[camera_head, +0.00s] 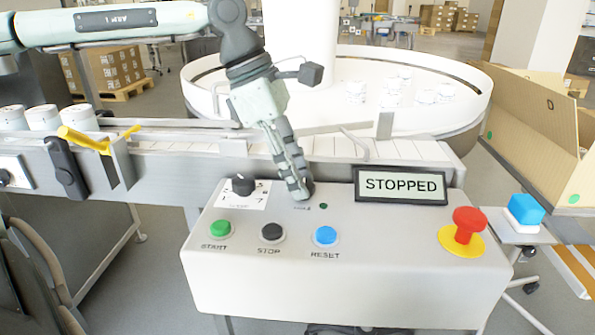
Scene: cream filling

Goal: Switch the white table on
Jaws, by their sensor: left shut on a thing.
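The white round table (455,122) with a raised rim stands behind the conveyor and carries several white jars (402,85). The grey control panel (360,270) is in front. My left gripper (300,190) points down at the panel's top, left of the display (400,185), which reads STOPPED. Its fingers are shut on a small dark knob (306,187) above a partly readable label; the fingers mostly hide the knob, so its setting cannot be told. A small dark green lamp (323,206) is beside it. My right gripper is not in view.
The panel has another black knob (243,184), green START (220,229), black STOP (271,232) and blue RESET (326,236) buttons, and a red emergency button (467,222). White jars (43,118) stand on the conveyor (200,170). A cardboard box (530,130) is at right.

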